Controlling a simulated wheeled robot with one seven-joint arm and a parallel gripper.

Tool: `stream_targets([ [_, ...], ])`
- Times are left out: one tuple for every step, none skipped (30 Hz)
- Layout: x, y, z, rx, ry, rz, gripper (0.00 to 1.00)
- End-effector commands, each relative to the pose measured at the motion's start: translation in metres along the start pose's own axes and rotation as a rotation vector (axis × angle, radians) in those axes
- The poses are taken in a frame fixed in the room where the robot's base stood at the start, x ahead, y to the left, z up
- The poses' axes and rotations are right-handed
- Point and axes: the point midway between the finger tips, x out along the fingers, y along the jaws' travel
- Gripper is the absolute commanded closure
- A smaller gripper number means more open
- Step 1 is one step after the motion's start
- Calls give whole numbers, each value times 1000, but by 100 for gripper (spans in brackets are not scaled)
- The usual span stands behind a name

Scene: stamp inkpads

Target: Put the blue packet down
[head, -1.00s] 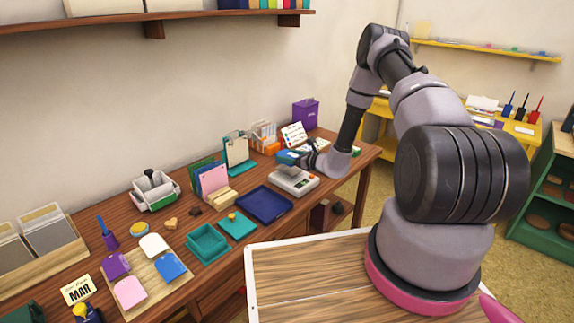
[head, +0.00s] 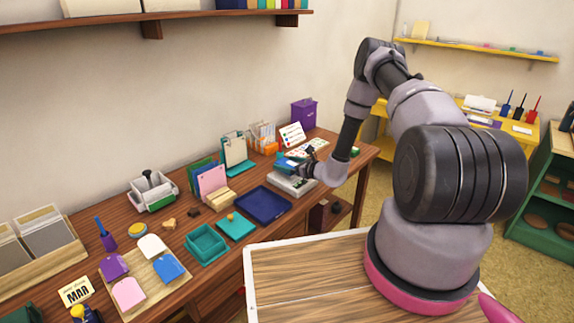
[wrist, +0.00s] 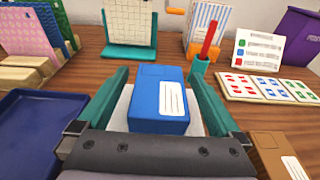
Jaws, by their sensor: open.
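The blue packet (wrist: 158,98) has a white label on its front and sits between my gripper's two teal fingers in the wrist view. My gripper (wrist: 159,76) is open, with a finger on each side of the packet and a visible gap beside it. A pale plate, seemingly the top of the grey-white scale (head: 291,187), shows under the packet. In the head view my gripper (head: 290,163) is low over this scale, and the packet (head: 284,162) is partly hidden by it.
A dark blue tray (head: 263,205) lies left of the scale. Behind stand a teal clipboard stand (wrist: 130,30), a striped holder (wrist: 207,28) and a red-handled tool (wrist: 209,45). A brown packet (wrist: 278,158) lies close on the right, near a stamp card (wrist: 268,88).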

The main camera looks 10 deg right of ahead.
Motion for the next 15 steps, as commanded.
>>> stream_targets([
  [-5, 0, 0, 0, 1, -1, 0],
  [-9, 0, -1, 0, 2, 0, 0],
  [-15, -1, -1, 1, 3, -1, 0],
  [-20, -1, -1, 2, 3, -2, 0],
  [-27, -1, -1, 2, 3, -3, 0],
  [-35, -1, 0, 1, 3, -2, 0],
  [-42, -1, 0, 3, 2, -3, 0],
  [-49, -1, 0, 2, 2, -2, 0],
  [-58, -1, 0, 2, 2, -3, 0],
  [-64, -1, 0, 3, 2, -3, 0],
  [-71, -1, 0, 2, 2, -2, 0],
  [-79, -1, 0, 2, 2, -4, 0],
  [-85, -1, 0, 2, 2, -2, 0],
  [-90, -1, 0, 1, 2, -2, 0],
  [-97, -1, 0, 1, 2, -2, 0],
])
